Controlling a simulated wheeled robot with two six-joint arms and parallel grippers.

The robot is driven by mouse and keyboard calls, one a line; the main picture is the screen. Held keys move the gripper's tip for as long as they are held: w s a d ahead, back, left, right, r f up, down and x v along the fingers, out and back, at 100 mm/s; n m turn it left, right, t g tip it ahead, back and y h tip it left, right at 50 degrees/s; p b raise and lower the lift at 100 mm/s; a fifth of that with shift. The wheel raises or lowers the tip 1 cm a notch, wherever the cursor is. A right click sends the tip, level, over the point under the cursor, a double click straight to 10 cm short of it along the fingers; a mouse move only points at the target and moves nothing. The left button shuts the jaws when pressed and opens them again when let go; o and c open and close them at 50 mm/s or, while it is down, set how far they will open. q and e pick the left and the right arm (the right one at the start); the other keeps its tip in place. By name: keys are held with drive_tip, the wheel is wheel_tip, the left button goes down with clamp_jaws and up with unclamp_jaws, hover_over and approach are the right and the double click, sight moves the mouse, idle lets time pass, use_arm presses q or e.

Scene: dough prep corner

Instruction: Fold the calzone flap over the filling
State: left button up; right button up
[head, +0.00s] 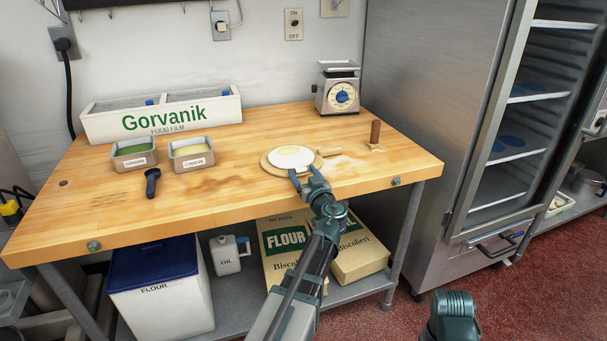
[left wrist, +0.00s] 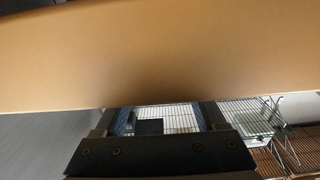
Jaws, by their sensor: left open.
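The pale round calzone dough (head: 291,157) lies on a round wooden board (head: 266,166) near the front of the table. A faint yellowish patch (head: 288,150), apparently the filling, shows on the dough; the flap's edge cannot be made out. My left gripper (head: 301,175) is open at the front rim of the board, its fingertips close to the dough's near edge. Whether they touch it cannot be told. In the left wrist view the fingers (left wrist: 165,118) stand apart below a large blurred tan surface (left wrist: 150,55).
Two labelled metal tubs (head: 192,154) and a dark-handled tool (head: 152,182) lie to the left. A film box (head: 163,113) and a scale (head: 339,90) stand behind. A wooden peg (head: 375,133) stands right of the board. Bare wooden tabletop (head: 230,195) lies between.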

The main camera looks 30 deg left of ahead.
use_arm(q)
clamp_jaws()
idle(0.3)
idle(1.1)
